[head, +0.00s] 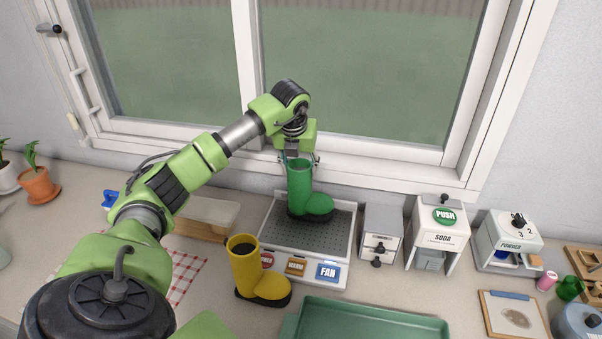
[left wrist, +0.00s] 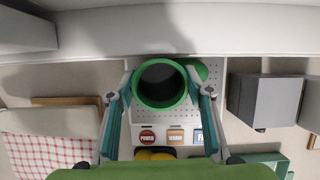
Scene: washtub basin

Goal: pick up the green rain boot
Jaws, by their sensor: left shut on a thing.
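The green rain boot (head: 301,189) is upright over the perforated top of a white drying unit (head: 341,240) with several labelled buttons. My left gripper (head: 299,162) comes down from above and is shut on the boot's shaft near its top. In the left wrist view the boot's round opening (left wrist: 160,83) sits between the two fingers of the left gripper (left wrist: 161,95). I cannot tell whether the sole touches the unit. My right gripper is not in view.
A yellow rain boot (head: 259,272) stands just left of the drying unit. A green tray (head: 350,322) lies in front. A soda dispenser (head: 437,234) and powder dispenser (head: 508,240) stand right. The window wall (head: 360,176) is close behind.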

